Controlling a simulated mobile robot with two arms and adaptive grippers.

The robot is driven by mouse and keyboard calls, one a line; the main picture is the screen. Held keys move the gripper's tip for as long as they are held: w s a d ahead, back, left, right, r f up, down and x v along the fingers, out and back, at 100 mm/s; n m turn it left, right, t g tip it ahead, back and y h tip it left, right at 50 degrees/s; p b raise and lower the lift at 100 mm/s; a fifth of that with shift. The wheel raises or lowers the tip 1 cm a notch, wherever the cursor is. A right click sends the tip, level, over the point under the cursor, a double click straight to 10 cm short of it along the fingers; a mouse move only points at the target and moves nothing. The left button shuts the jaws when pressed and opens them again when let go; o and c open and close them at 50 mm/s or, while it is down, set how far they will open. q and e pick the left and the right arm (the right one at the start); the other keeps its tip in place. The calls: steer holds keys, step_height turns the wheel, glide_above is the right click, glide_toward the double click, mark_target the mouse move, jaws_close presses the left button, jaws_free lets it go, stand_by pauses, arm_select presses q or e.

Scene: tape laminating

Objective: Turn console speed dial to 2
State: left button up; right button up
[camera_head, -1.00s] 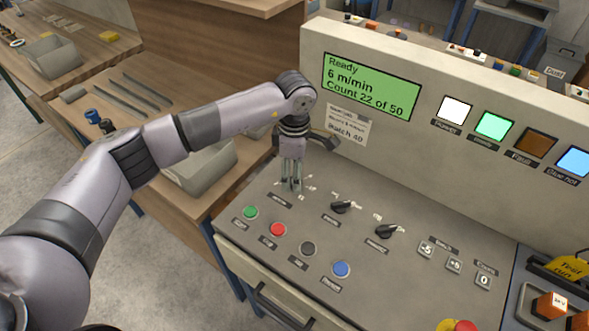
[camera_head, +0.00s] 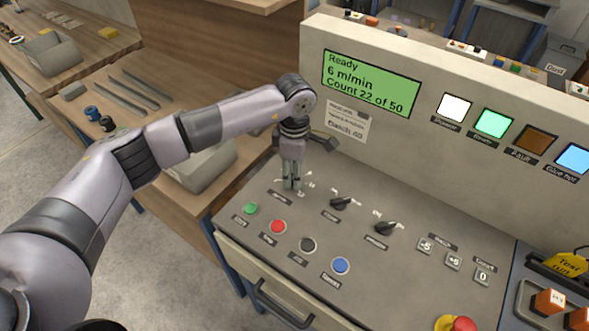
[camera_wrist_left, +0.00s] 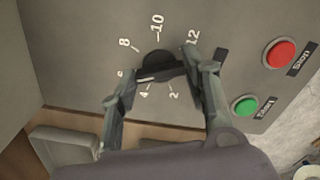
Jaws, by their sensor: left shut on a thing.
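The black speed dial (camera_wrist_left: 158,65) sits on the grey console face (camera_head: 330,255), with the numbers 2 to 12 printed around it. In the left wrist view, a white mark on the dial's lower left side lies near the 4 and 6. My left gripper (camera_head: 291,185) points down over the dial at the console's upper left. It also shows in the left wrist view (camera_wrist_left: 163,78), its two fingers on either side of the dial, shut on it. The head view hides most of the dial behind the fingers. The green display (camera_head: 370,85) reads "Ready, 6 m/min, Count 22 of 50". My right gripper is out of view.
Green (camera_head: 250,208), red (camera_head: 278,227), black (camera_head: 308,245) and blue (camera_head: 341,265) buttons line the console's front. Two black selector knobs (camera_head: 342,203) stand to the right of the dial. A red stop button (camera_head: 462,324) is at the bottom right. The upright display panel rises behind.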

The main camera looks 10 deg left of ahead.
arm_select(q)
steer(key=shift+c, duration=1.2)
